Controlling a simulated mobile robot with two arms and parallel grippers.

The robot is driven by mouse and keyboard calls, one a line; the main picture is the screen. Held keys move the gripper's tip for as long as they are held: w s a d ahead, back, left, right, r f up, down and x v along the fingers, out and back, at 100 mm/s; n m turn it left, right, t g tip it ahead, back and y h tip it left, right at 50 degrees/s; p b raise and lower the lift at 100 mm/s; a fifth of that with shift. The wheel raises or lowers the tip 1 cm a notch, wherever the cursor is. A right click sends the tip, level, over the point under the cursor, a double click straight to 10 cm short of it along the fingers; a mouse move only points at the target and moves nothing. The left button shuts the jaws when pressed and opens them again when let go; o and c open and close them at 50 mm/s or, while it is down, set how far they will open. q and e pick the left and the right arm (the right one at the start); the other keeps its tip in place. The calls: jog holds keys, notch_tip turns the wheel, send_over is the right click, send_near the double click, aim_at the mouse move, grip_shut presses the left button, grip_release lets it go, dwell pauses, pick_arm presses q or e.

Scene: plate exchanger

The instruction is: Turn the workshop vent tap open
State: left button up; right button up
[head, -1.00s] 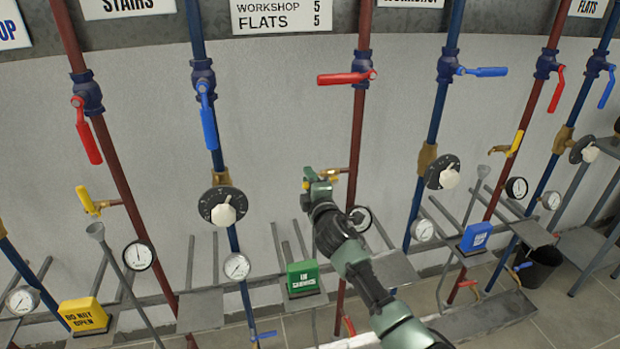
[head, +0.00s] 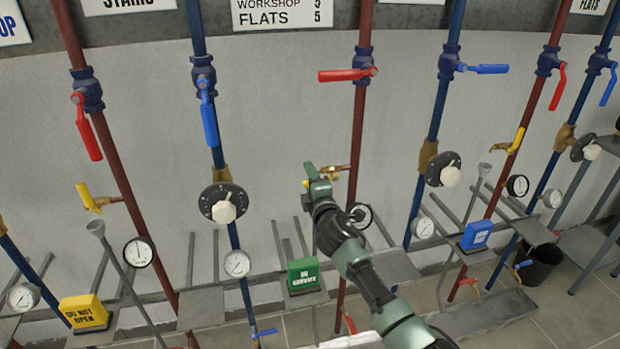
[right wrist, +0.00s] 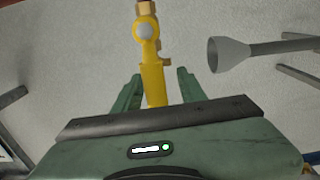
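The vent tap with a yellow lever shows in the right wrist view (right wrist: 153,75), its lever pointing down between my gripper's fingers. In the head view its brass body (head: 342,168) sits on the middle red pipe, its lever mostly hidden by my right gripper (head: 314,174). In the right wrist view the green fingers of my right gripper (right wrist: 158,92) stand apart on either side of the lever, with a gap seen at least on the right. I cannot tell whether the left finger touches it. My left gripper is in neither view.
A grey funnel (right wrist: 228,54) is right of the tap in the right wrist view. A red lever (head: 346,75) lies across the pipe above; a gauge (head: 360,216) and a green block (head: 303,275) are below. Other pipes with dials stand on both sides.

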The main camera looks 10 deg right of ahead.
jog(key=s+p, duration=0.1)
jog(key=s, duration=0.6)
jog(key=shift+s, duration=0.4)
jog(key=shift+d, duration=0.1)
